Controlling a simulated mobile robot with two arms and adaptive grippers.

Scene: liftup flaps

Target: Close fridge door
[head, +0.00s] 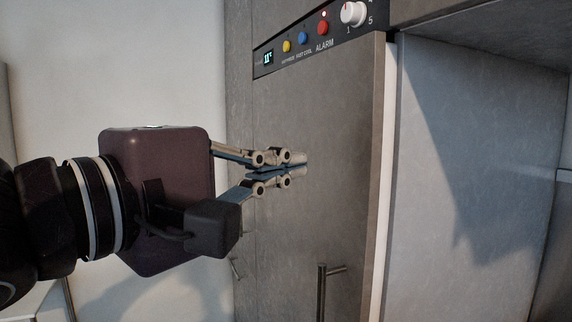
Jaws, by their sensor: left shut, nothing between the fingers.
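The grey fridge door (335,130) fills the middle of the head view, below a control panel (315,42) with coloured buttons and a white knob. A bar handle (323,290) is on its lower part. A pale strip (384,200) runs down the door's right edge; I cannot tell how wide any gap there is. My left gripper (300,168) comes in from the left, shut and empty. Its fingertips are in front of the door's left half, at or very near its surface; contact cannot be told. My right gripper is not in view.
A light grey panel (470,170) with a dark shadow stands right of the door. A grey surface (500,30) overhangs at the upper right. A pale wall (120,70) is behind my arm at the left.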

